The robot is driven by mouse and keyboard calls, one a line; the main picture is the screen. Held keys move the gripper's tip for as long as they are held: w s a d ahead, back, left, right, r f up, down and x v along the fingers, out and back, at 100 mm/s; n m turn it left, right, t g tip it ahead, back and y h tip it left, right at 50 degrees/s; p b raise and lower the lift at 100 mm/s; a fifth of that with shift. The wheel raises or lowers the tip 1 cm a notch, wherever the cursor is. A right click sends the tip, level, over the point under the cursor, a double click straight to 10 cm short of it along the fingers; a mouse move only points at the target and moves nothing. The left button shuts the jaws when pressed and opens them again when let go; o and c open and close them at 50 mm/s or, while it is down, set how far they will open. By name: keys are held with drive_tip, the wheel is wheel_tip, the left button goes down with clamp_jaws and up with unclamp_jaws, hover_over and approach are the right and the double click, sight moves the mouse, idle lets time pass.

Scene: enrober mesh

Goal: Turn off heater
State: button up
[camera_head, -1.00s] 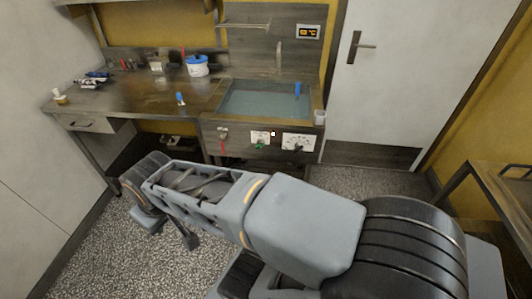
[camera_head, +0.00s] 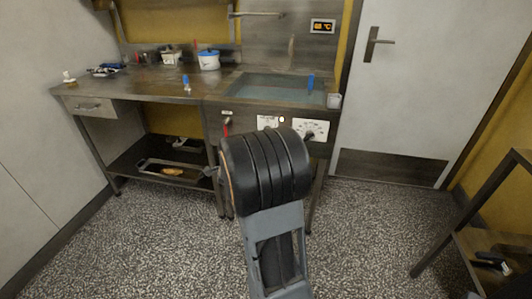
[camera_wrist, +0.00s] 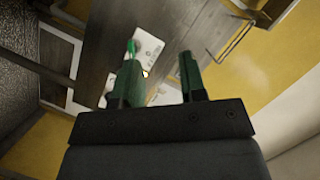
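The sink-like heater unit (camera_head: 270,88) stands against the back wall, with liquid in its basin. Its front panel carries a red-handled lever (camera_head: 226,127), a white plate (camera_head: 267,122) and a white dial plate (camera_head: 310,130). My arm partly covers the panel's lower part. In the wrist view, a white plate (camera_wrist: 149,46) with a small green part (camera_wrist: 131,46) lies beyond the fingertips. My gripper (camera_wrist: 160,70) is open and empty, its two dark green fingers apart, with one near the green part. Contact cannot be told. The head view hides the gripper.
An orange-lit °C display (camera_head: 322,26) hangs above the basin. A shelf below holds a tray (camera_head: 175,171). A dark rack (camera_head: 470,250) stands at right. The speckled floor is clear.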

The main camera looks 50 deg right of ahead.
drive_tip(key=s+d+f+m+g+h+b, duration=0.25)
drive_tip(key=d+f+m+h, duration=0.2)
drive_tip(key=d, duration=0.35)
drive_tip(key=b+x, duration=0.1)
drive_tip(key=x, duration=1.2)
drive_tip(key=shift+t, duration=0.25)
drive_tip(key=shift+c, duration=0.4)
drive_tip(key=shift+r, duration=0.1)
clamp_jaws()
